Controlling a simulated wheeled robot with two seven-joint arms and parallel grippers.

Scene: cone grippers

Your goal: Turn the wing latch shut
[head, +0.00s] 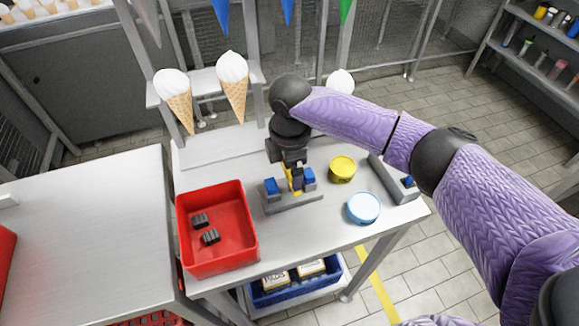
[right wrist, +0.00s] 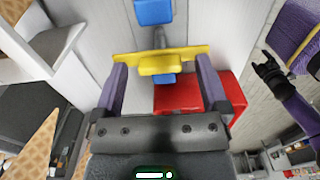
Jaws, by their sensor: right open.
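The wing latch is a yellow bar (head: 287,170) on a grey base (head: 291,203) between two blue blocks (head: 271,187) (head: 309,176). In the right wrist view, the yellow bar (right wrist: 188,53) lies across, just beyond my fingertips. My right gripper (head: 293,180) points down over the latch, and the latch is partly hidden behind it in the head view. Its purple fingers (right wrist: 163,65) are apart, one near each end of the bar. I cannot tell whether they touch it. A dark gripper on a purple arm (right wrist: 270,75), seemingly my left, shows small in the right wrist view.
A red bin (head: 245,250) with dark blocks stands left of the latch. Ice-cream cones (head: 234,85) stand behind. The table front (head: 300,238) is clear.

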